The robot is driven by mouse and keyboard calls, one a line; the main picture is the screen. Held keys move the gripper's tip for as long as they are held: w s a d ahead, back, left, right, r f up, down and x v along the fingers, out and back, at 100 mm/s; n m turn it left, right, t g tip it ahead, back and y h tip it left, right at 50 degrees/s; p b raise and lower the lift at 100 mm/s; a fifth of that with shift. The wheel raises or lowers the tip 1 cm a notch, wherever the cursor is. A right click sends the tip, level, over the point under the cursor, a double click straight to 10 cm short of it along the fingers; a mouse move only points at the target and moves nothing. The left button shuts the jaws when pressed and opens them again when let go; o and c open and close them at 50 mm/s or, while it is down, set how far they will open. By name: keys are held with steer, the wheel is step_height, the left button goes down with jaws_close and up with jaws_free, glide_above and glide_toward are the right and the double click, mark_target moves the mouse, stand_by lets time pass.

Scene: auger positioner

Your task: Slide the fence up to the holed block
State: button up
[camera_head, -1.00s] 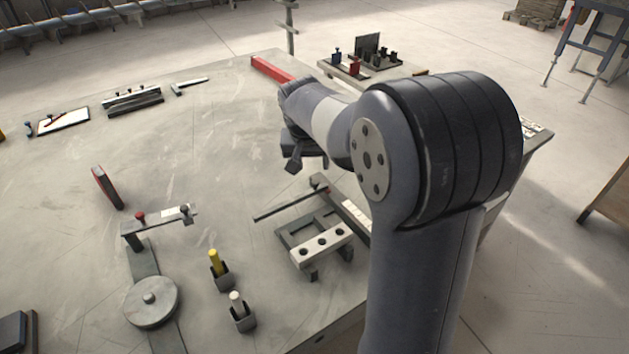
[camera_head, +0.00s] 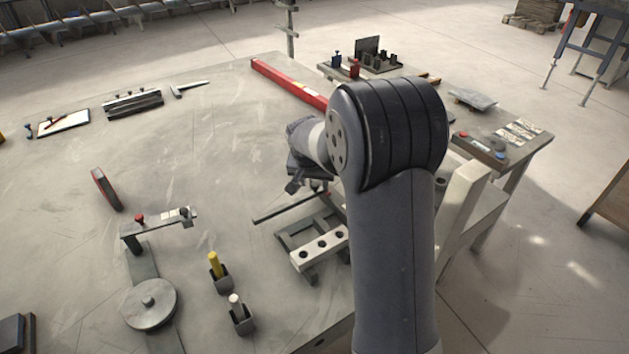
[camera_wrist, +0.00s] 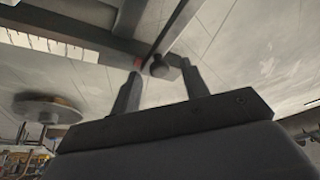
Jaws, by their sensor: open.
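The holed block (camera_head: 320,247) is a pale bar with dark holes, lying across a grey frame right of the table's middle. A thin dark bar, which looks like the fence (camera_head: 285,208), lies behind it with a gap between them. In the wrist view a dark bar (camera_wrist: 182,27) runs up from a dark round knob (camera_wrist: 165,68). My gripper (camera_head: 297,186) hangs above the fence's right part. In the wrist view my gripper (camera_wrist: 162,76) is open, with the knob between its fingertips; whether they touch it I cannot tell. My arm hides the frame's right side.
A white scale strip (camera_wrist: 50,45) shows beside the frame. Yellow (camera_head: 215,262) and white (camera_head: 236,303) pegs stand in dark holders to the left. A clamp arm (camera_head: 160,222) and round disc (camera_head: 150,303) lie further left.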

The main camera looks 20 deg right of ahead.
steer(key=shift+w+f, duration=0.1)
steer(key=shift+f, duration=0.1)
steer(key=shift+c, duration=0.2)
jaws_close()
stand_by(0.4)
